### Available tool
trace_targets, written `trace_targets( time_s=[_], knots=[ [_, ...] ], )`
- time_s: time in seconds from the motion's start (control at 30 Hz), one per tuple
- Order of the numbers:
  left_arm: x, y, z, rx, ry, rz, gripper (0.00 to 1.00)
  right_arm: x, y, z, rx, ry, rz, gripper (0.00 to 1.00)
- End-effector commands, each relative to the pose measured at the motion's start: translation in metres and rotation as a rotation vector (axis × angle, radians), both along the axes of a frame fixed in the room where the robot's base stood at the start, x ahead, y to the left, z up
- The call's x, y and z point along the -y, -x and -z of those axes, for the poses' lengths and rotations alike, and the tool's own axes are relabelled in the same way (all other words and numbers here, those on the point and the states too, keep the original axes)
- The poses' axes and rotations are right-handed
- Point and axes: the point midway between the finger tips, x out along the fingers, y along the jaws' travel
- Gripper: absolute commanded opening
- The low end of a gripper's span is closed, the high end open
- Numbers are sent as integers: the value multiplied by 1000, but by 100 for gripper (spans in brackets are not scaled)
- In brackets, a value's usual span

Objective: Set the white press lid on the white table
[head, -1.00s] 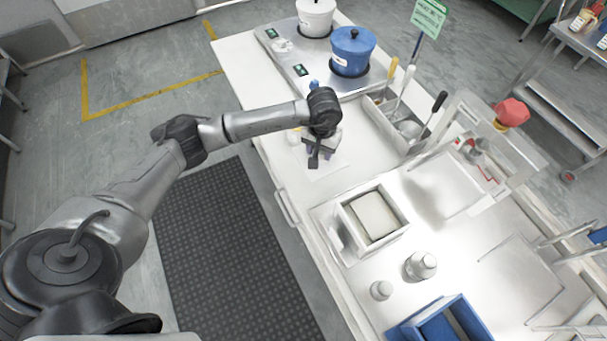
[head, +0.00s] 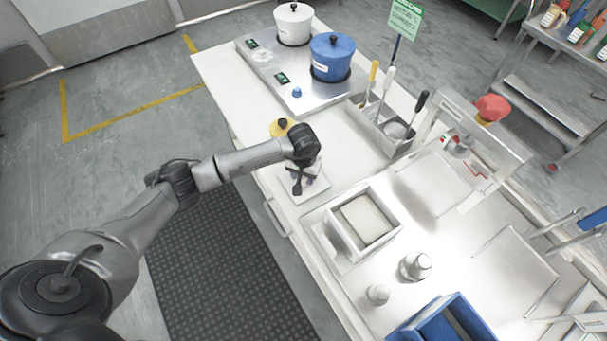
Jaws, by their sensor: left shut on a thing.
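The white press lid (head: 313,191) is a flat, pale square under my left gripper (head: 297,186), near the front edge of the white table (head: 226,83). My left gripper points down and is shut on the lid; its fingers and wrist hide the grip and part of the lid. I cannot tell whether the lid touches the table or hangs just above it. My right gripper is not in view.
A yellow item with a dark knob (head: 278,128) stands just behind the gripper. An open white box (head: 335,245) stands to the right, with metal weights (head: 416,266) and a blue bin (head: 405,331) nearer. A utensil bin (head: 376,128) and blue pot (head: 331,57) are behind.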

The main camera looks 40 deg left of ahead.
Motion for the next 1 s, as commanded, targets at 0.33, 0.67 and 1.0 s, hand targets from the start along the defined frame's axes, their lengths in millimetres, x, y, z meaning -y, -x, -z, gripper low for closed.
trace_targets(
  time_s=[0.33, 0.67, 1.0],
  knots=[
    [0, -1, 3, 2, -1, 1, 17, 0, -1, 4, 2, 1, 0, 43],
    [0, 0, 2, 1, 0, 1, 71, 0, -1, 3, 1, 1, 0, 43],
    [-1, -1, -6, 3, -1, 0, 71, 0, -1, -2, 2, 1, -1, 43]
  ],
)
